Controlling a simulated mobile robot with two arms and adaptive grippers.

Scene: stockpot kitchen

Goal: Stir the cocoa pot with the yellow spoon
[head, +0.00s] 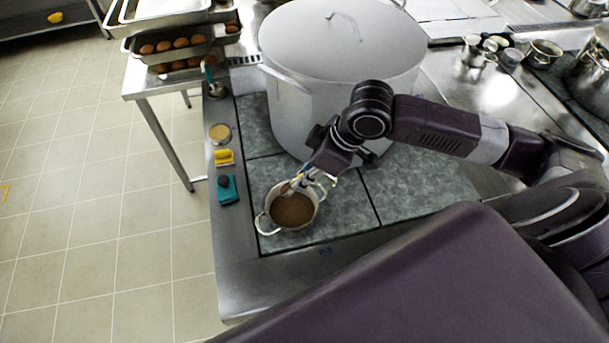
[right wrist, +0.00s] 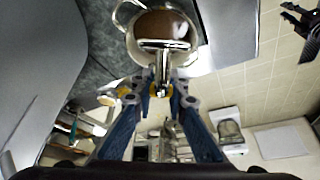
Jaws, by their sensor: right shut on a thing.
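The cocoa pot (head: 268,222) is a small two-handled metal pot with brown cocoa in it, on the grey tiled top. It also shows in the right wrist view (right wrist: 128,14). My right gripper (head: 318,181) is over the pot's right rim. In the right wrist view my right gripper (right wrist: 161,88) is shut on the yellow spoon (right wrist: 153,90); yellow shows between the fingers, and its metal part points to the cocoa.
A large lidded stockpot (head: 290,105) stands close behind the cocoa pot. A yellow item (head: 224,157), a teal item (head: 228,190) and a round jar (head: 220,133) line the counter's left edge. Trays of brown round food (head: 165,50) stand at the back left. The left floor is clear.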

